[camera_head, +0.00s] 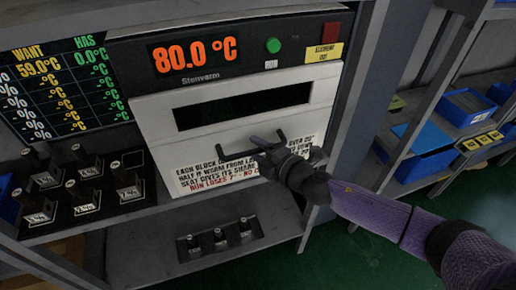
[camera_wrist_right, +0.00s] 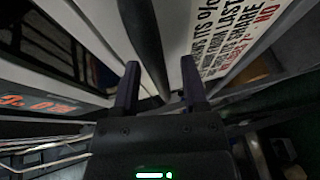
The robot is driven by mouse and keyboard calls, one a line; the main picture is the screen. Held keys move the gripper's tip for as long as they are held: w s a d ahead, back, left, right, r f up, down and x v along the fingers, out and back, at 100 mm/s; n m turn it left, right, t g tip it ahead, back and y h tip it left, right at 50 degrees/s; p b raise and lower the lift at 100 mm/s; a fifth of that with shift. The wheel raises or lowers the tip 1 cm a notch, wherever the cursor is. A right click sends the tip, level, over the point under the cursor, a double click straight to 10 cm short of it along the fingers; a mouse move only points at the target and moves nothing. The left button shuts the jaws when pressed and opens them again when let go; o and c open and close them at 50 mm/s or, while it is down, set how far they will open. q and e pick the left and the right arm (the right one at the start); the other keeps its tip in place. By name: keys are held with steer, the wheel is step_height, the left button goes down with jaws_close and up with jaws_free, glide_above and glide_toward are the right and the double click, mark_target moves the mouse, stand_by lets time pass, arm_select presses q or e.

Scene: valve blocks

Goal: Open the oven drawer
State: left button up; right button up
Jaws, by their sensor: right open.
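The oven drawer (camera_head: 310,97) has a white front with a dark window and stands closed in its housing. Its dark bar handle (camera_head: 232,151) sticks out below the window and is partly hidden by my right gripper (camera_head: 270,144). In the right wrist view, my right gripper (camera_wrist_right: 160,82) is open, with one finger on either side of the dark handle bar (camera_wrist_right: 146,45). I cannot tell whether either finger touches it. My left gripper is not in view.
The oven panel shows 80.0 °C (camera_head: 194,54) with a green button (camera_head: 273,45). Several valve blocks stand in a rack (camera_head: 62,222) at left. A small block holder (camera_head: 220,240) sits on the shelf below. Blue bins (camera_head: 466,107) fill shelves at right.

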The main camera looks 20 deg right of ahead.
steer(key=shift+w+a, duration=0.1)
steer(key=shift+w, duration=0.05)
jaws_close()
stand_by(1.4)
